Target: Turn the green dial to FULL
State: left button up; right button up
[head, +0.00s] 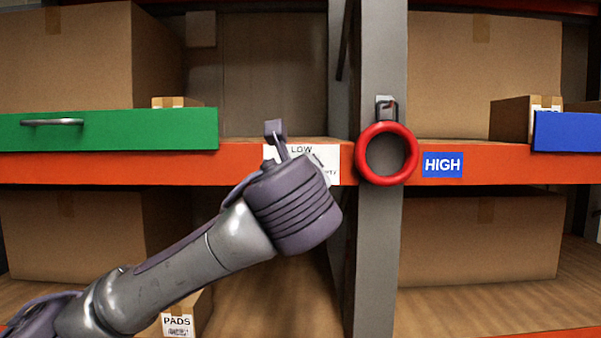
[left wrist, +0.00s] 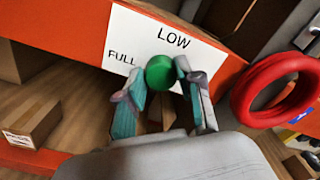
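The green dial (left wrist: 160,72) shows as a round green knob in the left wrist view, in front of a white label (left wrist: 150,48) reading LOW above and FULL to the left. My left gripper (left wrist: 161,68) has one finger on each side of the dial, with slight gaps seen; I cannot tell if either finger touches. In the head view my left gripper (head: 297,144) reaches up to the white label (head: 331,155) on the orange beam and hides the dial. The dial's pointer is not visible. My right gripper is not in view.
A red ring (head: 362,157) hangs on the grey post (head: 378,235) just right of the label. A blue HIGH sign (head: 442,164) is on the beam beyond it. A green drawer front (head: 150,130) is at left. Cardboard boxes (head: 480,235) fill the shelves.

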pick_arm(q)
grip_shut()
jog(key=shift+d+f+n+y+b, duration=0.2)
jog(key=shift+n+b, duration=3.35)
jog(key=shift+n, duration=2.55)
jog(key=shift+f+n+y+b, duration=0.1)
jog(key=shift+n+y+b, duration=0.2)
jog(key=shift+n+b, duration=4.55)
jog(key=n+p, duration=0.2)
jog(key=n, duration=0.1)
jog(key=shift+p, duration=0.3)
